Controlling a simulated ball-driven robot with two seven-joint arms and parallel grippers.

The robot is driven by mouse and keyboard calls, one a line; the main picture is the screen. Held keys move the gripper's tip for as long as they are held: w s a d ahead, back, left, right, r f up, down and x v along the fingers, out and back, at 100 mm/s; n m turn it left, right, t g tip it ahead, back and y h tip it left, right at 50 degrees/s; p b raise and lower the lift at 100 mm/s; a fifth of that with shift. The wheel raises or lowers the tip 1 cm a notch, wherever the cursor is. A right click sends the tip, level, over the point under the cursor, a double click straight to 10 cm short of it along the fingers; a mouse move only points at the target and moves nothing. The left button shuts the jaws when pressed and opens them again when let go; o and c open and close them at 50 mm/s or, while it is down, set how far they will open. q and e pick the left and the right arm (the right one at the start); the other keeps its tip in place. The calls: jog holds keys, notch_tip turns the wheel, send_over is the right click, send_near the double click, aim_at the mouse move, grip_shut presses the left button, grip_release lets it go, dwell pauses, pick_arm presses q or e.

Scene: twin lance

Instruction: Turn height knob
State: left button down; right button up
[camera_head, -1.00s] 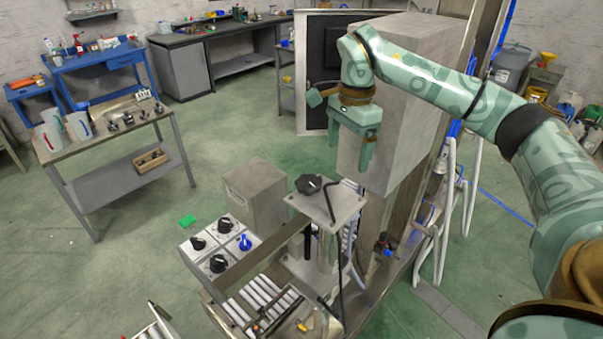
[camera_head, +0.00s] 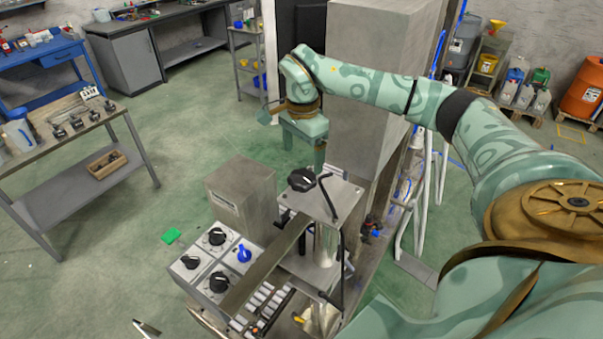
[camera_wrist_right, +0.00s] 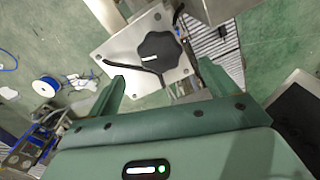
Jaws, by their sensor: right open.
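The height knob, a black lobed knob (camera_head: 301,180), sits on top of a square metal plate (camera_head: 342,196) on the machine. In the right wrist view the knob (camera_wrist_right: 160,48) carries a white mark and lies beyond the fingertips, roughly between their lines. My right gripper (camera_head: 304,155) is open and empty, pointing down just above and behind the knob in the head view. Its two green fingers (camera_wrist_right: 162,85) stand apart in the wrist view, with no visible contact on the knob. A black crank handle (camera_head: 328,200) stands beside the knob. My left gripper is not in view.
A control box (camera_head: 213,260) with three black knobs and one blue knob is left of the plate. A grey block (camera_head: 240,200) stands behind it. A tall grey column (camera_head: 375,90) rises behind my right gripper. Rollers (camera_head: 262,300) lie below the plate.

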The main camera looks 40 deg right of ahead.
aim_at(302, 176)
notch_tip(302, 176, down, 7)
jog(key=shift+r, duration=0.1)
jog(key=c, duration=1)
